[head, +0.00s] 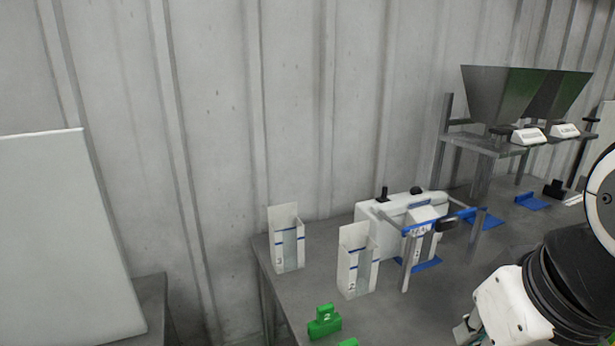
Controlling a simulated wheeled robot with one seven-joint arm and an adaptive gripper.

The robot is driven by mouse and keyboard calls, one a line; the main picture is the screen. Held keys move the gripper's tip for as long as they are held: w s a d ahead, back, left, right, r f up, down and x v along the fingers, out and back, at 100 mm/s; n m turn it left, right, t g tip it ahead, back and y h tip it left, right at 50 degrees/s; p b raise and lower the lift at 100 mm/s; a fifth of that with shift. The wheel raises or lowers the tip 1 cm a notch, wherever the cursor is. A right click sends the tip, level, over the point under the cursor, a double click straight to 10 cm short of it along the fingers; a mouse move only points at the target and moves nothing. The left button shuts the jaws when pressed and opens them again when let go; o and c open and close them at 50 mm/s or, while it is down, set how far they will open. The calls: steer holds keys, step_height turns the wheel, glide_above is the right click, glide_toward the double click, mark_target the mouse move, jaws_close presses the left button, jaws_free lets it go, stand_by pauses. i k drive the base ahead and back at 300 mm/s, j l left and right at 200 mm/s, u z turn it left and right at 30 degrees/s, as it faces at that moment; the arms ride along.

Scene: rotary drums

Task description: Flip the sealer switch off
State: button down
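The sealer, a white box-like machine (373,219), stands on the grey table near the wall in the head view. A small black switch lever (383,194) sticks up from its top left, and a black knob (416,190) sits to the right of it. Which way the switch is set cannot be told. My gripper (462,335) shows only in part at the bottom right, in front of the sealer and apart from it. Its fingers are cut off or too small to read.
Two white card holders (286,246) (355,268) stand left of the sealer. Green blocks (324,322) lie at the table's front. A blue-and-grey stand (418,262) is before the sealer. Metal hoppers (497,92) stand on a frame at right. A pale panel (62,240) is far left.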

mark_target(383, 199)
steer(key=i+l+u, duration=0.1)
steer(key=l, duration=0.25)
steer(key=i+l+u, duration=0.15)
steer(key=l, duration=0.25)
steer(key=i+l+u, duration=0.1)
steer(key=l, duration=0.3)
steer(key=i+l+u, duration=0.1)
steer(key=l, duration=0.35)
steer(key=i+l+u, duration=0.1)
steer(key=l, duration=0.3)
steer(key=i+l+u, duration=0.15)
steer(key=l, duration=0.3)
